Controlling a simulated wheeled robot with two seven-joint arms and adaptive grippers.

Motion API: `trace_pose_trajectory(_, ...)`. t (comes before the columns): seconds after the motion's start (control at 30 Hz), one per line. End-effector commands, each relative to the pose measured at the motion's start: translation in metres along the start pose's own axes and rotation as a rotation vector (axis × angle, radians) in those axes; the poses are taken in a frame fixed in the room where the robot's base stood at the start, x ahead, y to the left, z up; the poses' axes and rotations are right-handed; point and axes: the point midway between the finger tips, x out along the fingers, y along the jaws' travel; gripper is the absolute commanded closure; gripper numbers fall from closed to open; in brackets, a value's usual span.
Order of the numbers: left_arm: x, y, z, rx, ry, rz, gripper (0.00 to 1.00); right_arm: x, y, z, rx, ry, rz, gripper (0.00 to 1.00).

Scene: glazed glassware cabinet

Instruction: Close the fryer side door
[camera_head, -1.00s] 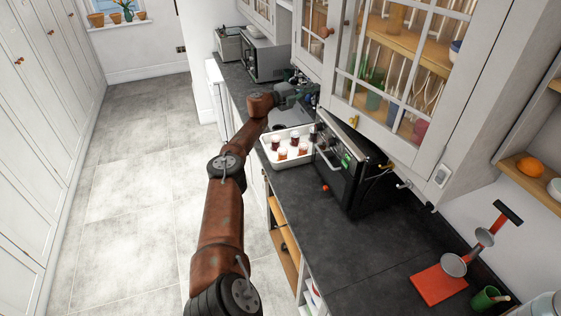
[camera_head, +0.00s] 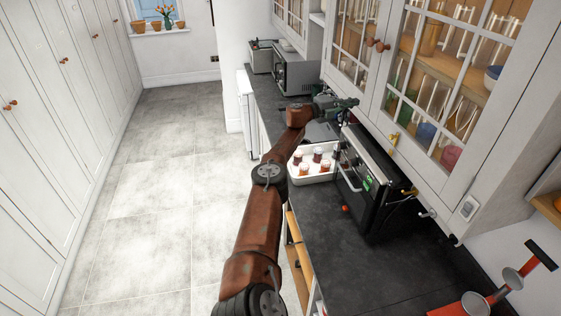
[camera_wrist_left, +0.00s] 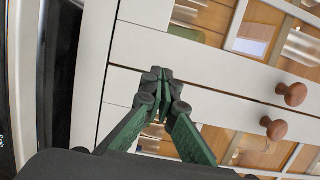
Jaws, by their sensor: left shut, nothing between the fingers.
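The fryer (camera_head: 376,166) is a black box on the dark worktop, under the glazed wall cabinet. Its front, with a bar handle, faces left. I cannot tell how far its side door stands open. My left gripper (camera_head: 350,103) is beyond and above the fryer's far end, close under the wall cabinet. In the left wrist view the left gripper (camera_wrist_left: 160,76) has its green fingers together at the tips, empty, in front of the white cabinet doors. A dark upright edge there, at the left, may be part of the fryer. My right gripper is not in view.
A white tray (camera_head: 291,172) with several dark-filled glasses stands beside the fryer. A small red object (camera_head: 345,208) lies in front. The glazed cabinet (camera_head: 398,148) with round wooden knobs (camera_wrist_left: 291,94) hangs close above. A microwave (camera_head: 297,72) stands farther back.

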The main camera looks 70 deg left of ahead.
Motion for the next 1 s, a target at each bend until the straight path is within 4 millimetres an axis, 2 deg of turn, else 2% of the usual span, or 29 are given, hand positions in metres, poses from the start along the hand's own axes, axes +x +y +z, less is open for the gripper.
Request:
trace_pose_trajectory(0.37, -0.025, 0.000, 0.000, 0.003, 0.001, 0.002, 1.00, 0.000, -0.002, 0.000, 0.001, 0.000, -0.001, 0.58)
trace_pose_trajectory(1.0, -0.085, 0.001, 0.001, 0.000, -0.001, 0.002, 1.00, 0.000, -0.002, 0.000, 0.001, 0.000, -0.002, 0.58)
